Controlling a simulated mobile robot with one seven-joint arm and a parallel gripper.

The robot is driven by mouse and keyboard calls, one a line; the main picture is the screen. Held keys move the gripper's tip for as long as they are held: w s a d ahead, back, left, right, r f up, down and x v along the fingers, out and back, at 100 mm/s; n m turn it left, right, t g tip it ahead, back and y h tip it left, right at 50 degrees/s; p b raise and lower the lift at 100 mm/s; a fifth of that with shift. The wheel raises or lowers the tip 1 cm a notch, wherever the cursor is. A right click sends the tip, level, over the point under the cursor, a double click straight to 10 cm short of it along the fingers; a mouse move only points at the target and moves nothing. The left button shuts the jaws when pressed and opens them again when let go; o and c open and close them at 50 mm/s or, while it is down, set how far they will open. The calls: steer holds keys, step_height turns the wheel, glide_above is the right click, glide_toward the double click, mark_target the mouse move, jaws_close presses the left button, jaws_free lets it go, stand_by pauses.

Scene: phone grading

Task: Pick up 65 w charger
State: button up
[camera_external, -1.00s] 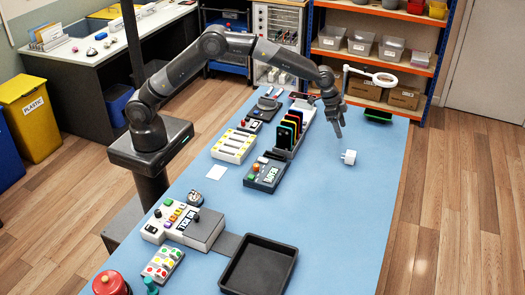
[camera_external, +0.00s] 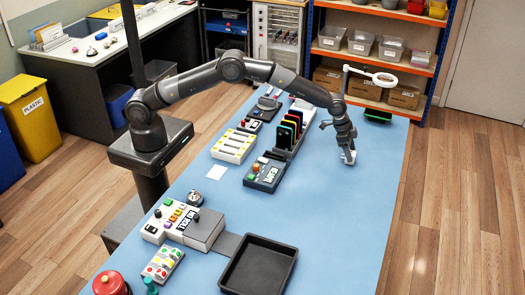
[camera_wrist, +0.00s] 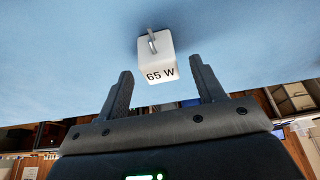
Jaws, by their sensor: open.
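The 65 W charger (camera_wrist: 157,60) is a white block marked "65 W" with a metal prong on its far side. In the wrist view it lies on the blue table, just beyond my fingertips and roughly centred between them. My gripper (camera_wrist: 160,82) is open and empty, one finger on each side. In the outside view my gripper (camera_external: 348,157) is low over the right part of the table, at the charger (camera_external: 349,156), which the fingers partly hide. I cannot tell whether a finger touches it.
A rack of upright phones (camera_external: 288,132) stands left of my gripper, with a black device (camera_external: 265,174) in front of it. A magnifier lamp (camera_external: 384,80) stands behind. A black tray (camera_external: 258,266) is at the front. The blue table (camera_external: 335,215) is clear around the charger.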

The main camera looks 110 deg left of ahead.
steer(key=shift+x, duration=0.85)
steer(key=c, duration=1.1)
steer(key=shift+r, duration=0.2)
